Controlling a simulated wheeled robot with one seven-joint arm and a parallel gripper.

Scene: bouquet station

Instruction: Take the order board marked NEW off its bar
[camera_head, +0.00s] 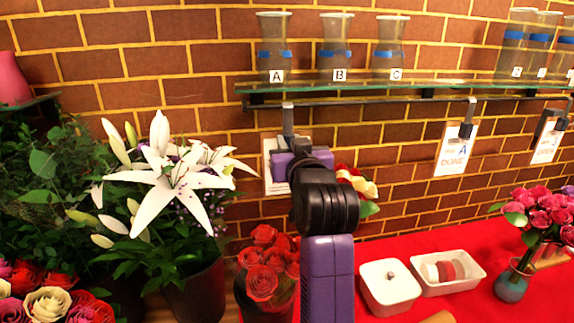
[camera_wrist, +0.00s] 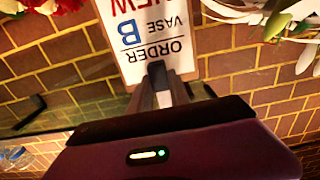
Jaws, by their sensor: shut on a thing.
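The order board marked NEW (camera_wrist: 133,38) shows upside down in the wrist view, reading ORDER, VASE B and, cut by the frame edge, NEW. In the head view only its white edge (camera_head: 274,186) shows behind my arm and gripper. My gripper (camera_wrist: 158,76) is shut on the top part of this board, beside the word ORDER. In the head view my gripper (camera_head: 290,152) is just below a grey hook (camera_head: 288,118) on the dark bar (camera_head: 340,101). The hook's lower end is hidden, so I cannot tell whether the board still hangs on it.
Two more boards, one marked DONE (camera_head: 455,155) and one at the far right (camera_head: 547,143), hang from the bar. Above, a glass shelf (camera_head: 350,87) holds several vases. White lilies (camera_head: 170,178) stand close left; red roses (camera_head: 266,272) stand below. A white lidded box (camera_head: 389,287) is right.

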